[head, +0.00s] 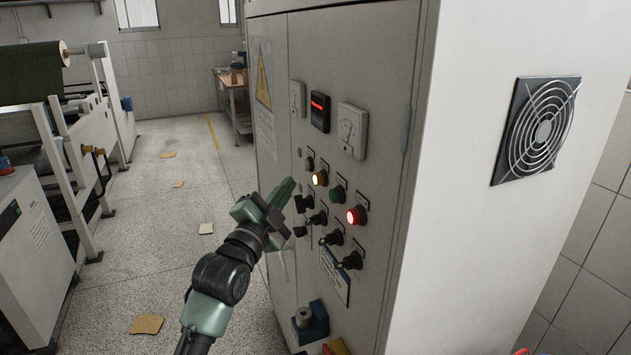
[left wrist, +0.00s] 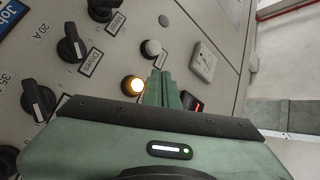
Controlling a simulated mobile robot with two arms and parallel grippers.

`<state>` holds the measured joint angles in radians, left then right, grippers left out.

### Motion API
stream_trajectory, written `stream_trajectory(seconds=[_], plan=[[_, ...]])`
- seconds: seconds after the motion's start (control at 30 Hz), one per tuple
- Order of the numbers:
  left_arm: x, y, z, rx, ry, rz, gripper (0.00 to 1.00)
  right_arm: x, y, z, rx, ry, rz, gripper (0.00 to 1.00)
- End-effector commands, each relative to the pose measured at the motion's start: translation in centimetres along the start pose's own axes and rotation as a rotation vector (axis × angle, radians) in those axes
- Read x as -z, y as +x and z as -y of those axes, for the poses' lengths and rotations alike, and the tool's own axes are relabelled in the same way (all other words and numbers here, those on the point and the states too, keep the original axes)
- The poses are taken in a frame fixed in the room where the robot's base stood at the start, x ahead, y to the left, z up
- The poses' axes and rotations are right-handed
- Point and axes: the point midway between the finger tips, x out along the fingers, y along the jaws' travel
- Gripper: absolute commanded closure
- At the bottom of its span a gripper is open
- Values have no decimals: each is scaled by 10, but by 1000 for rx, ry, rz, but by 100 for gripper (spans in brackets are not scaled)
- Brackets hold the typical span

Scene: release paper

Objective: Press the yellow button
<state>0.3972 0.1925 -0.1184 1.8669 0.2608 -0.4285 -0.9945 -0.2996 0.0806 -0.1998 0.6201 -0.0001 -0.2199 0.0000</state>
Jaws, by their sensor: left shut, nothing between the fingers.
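The yellow button (head: 319,179) is a small lit knob on the front panel of a tall grey control cabinet (head: 382,60), left of a dark green button (head: 337,194) and a lit red button (head: 356,215). My left gripper (head: 287,186) is shut and empty, a little left of the yellow button in the head view. In the left wrist view the yellow button (left wrist: 132,85) glows just left of my shut fingertips (left wrist: 163,88). I cannot tell whether they touch the panel.
Black rotary switches (head: 350,260) sit below the buttons, with gauges (head: 352,130) and a red display (head: 319,112) above. A white button (left wrist: 151,48) is near the fingers. Machinery stands at left; paper scraps (head: 147,324) lie on the open floor between.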

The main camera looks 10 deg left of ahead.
Motion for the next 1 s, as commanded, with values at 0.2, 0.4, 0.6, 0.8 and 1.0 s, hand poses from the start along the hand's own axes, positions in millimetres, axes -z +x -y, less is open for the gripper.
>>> stream_trajectory(seconds=[0.2,0.4,0.6,0.8,1.0], plan=[[11,15,-11,-1,0,0,100,0,-2,-1,-1,0,0,100],[14,20,-14,-1,1,1,100,0,-2,-1,-1,0,1,100],[14,20,-14,-1,1,1,100,0,-2,0,-1,0,1,100],[14,20,-14,-1,1,1,100,0,-2,0,0,0,1,100],[14,20,-14,-1,1,1,100,0,-2,0,0,0,1,100]])
